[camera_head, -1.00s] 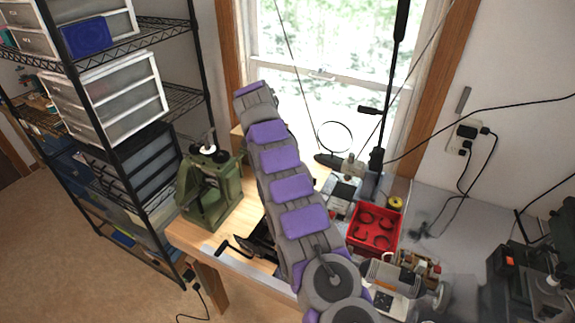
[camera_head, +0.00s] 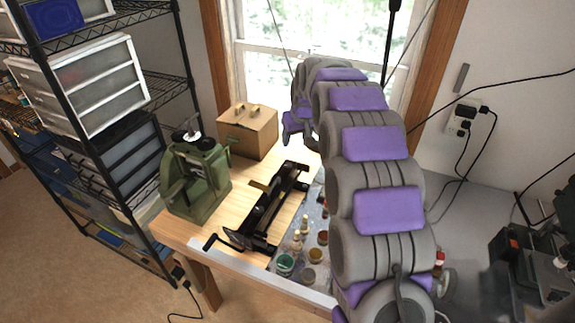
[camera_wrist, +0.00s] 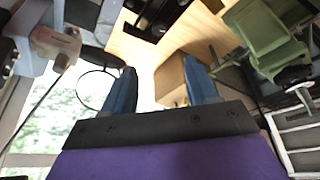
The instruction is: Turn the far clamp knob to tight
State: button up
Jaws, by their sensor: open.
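My gripper (camera_wrist: 160,84) is open and empty, its two blue fingers apart in the wrist view. In the head view my gripper is mostly hidden behind my arm, near the window. A black clamp-like fixture (camera_head: 268,208) with a crank handle at its front lies along the bench; part of a black fixture also shows at the top of the wrist view (camera_wrist: 152,20). I cannot clearly make out which part is the far clamp knob. No knob is between my fingers.
A brown box (camera_head: 248,132) stands at the back of the bench, also behind my fingers in the wrist view (camera_wrist: 171,82). A green machine (camera_head: 196,182) stands left. Small jars (camera_head: 285,263) sit right of the fixture. A magnifier ring (camera_wrist: 78,90) is near the window.

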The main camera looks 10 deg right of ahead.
aim_at(288, 165)
jog(key=b+x, duration=0.1)
jog(key=x, duration=1.6)
jog(key=shift+f, duration=0.2)
jog(key=c, duration=1)
jog(key=shift+c, duration=0.2)
